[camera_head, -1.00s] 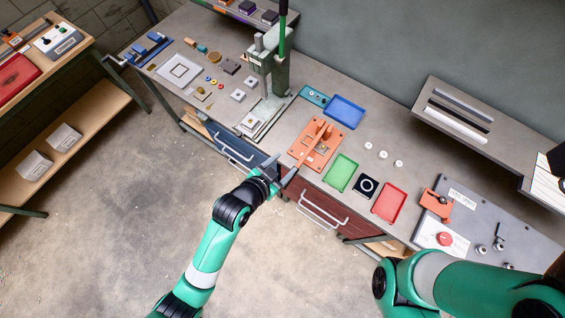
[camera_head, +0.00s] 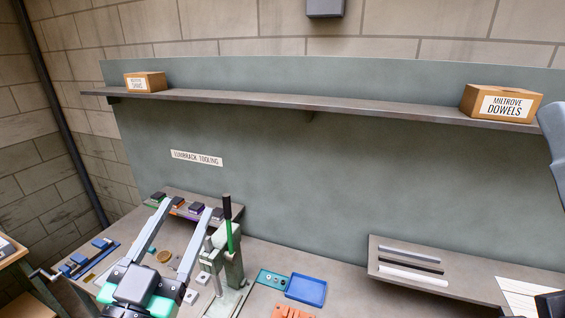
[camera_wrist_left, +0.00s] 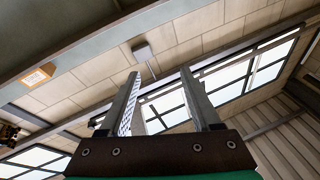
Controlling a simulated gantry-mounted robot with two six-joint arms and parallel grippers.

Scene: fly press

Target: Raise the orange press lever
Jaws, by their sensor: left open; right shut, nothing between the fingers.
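Only the top of an orange fixture (camera_head: 293,312) shows, at the bottom edge of the head view; whether its lever is up or down is hidden. My left gripper (camera_head: 187,210) is left of the green press (camera_head: 230,268), its two long grey fingers spread wide with nothing between them. The left wrist view also shows the fingers (camera_wrist_left: 163,78) apart, with wall and windows beyond. The press has an upright green lever with a black grip (camera_head: 228,208). A grey part that appears to be my right gripper (camera_head: 553,145) is cut off at the right edge.
A blue tray (camera_head: 306,290) and a teal plate (camera_head: 272,279) lie right of the press. A low raised shelf (camera_head: 440,270) holds long bars. A wall shelf (camera_head: 300,107) carries boxes. Small parts crowd the bench left of the press.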

